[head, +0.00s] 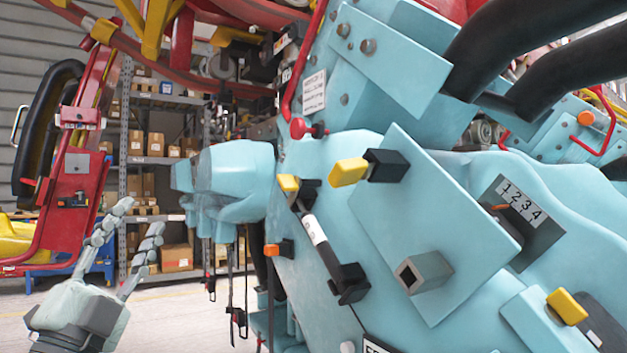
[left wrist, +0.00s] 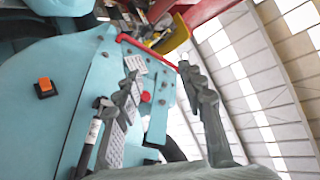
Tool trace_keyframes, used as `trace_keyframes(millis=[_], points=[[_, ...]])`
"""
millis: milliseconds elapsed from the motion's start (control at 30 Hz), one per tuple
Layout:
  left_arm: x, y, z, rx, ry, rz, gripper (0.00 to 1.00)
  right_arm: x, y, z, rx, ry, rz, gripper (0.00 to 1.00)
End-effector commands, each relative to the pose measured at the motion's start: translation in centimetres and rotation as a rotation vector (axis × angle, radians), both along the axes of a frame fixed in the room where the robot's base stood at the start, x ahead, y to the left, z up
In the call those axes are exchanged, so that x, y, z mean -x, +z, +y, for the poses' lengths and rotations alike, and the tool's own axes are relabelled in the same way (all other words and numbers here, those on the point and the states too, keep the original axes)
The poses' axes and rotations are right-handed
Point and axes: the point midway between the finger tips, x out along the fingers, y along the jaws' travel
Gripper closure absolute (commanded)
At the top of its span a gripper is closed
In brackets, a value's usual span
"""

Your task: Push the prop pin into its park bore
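A red-knobbed pin (head: 303,129), which looks like the prop pin, sticks out of the light-blue car body near its upper left edge. A red knob (left wrist: 146,97) also shows between my fingers in the left wrist view, farther off. I cannot make out which hole is the park bore. A black bar with a white label (head: 318,236) slants down the body below the pin. My left gripper (head: 140,216) is open and empty at the lower left, fingers up, well apart from the car. My right gripper is not in view.
Yellow-tipped handles (head: 348,172), an orange button (head: 271,250) and a square grey socket (head: 423,272) stick out from the car's side. A red curved rail (head: 305,60) rises above the pin. Shelves with boxes (head: 155,145) stand behind. Open floor lies around my left gripper.

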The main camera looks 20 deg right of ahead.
Motion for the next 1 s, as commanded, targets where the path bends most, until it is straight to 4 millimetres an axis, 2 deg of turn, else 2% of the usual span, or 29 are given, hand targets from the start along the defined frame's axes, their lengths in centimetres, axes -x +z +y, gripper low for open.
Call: trace_keyframes(millis=[33,100,167,233,333,400,500,600,667,700,800,900,1000], points=[[2.2,3.5,-2.3,-0.06,-0.032,-0.122,0.6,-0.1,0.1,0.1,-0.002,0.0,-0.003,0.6],[5.6,7.0,-5.5,-0.158,-0.073,-0.284,0.6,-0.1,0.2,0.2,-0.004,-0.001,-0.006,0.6],[9.0,9.6,-8.5,-0.255,-0.106,-0.432,0.6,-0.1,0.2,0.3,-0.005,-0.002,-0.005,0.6],[13.3,11.7,-12.1,-0.385,-0.138,-0.612,0.6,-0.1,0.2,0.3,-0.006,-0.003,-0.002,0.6],[19.8,12.9,-17.4,-0.63,-0.174,-0.897,0.6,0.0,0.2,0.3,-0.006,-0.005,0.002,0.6],[24.0,12.1,-21.1,-0.858,-0.178,-1.115,0.6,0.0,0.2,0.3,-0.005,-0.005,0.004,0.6],[26.9,9.5,-24.6,-1.221,-0.137,-1.372,0.6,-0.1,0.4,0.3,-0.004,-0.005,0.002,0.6],[26.9,7.5,-25.8,-1.612,-0.031,-1.547,0.6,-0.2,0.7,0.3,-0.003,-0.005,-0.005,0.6],[26.0,7.1,-25.5,-1.841,0.06,-1.601,0.6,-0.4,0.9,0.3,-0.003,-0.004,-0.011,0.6],[25.3,7.3,-25.0,-1.98,0.126,-1.615,0.6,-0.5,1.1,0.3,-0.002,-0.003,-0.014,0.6],[23.9,8.6,-23.3,-2.249,0.281,-1.597,0.6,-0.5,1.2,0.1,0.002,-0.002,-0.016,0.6],[23.2,10.1,-21.7,-2.428,0.407,-1.546,0.6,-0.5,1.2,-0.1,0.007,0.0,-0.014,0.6],[23.0,11.2,-20.6,-2.532,0.487,-1.498,0.6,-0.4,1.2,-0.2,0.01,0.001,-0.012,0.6]])
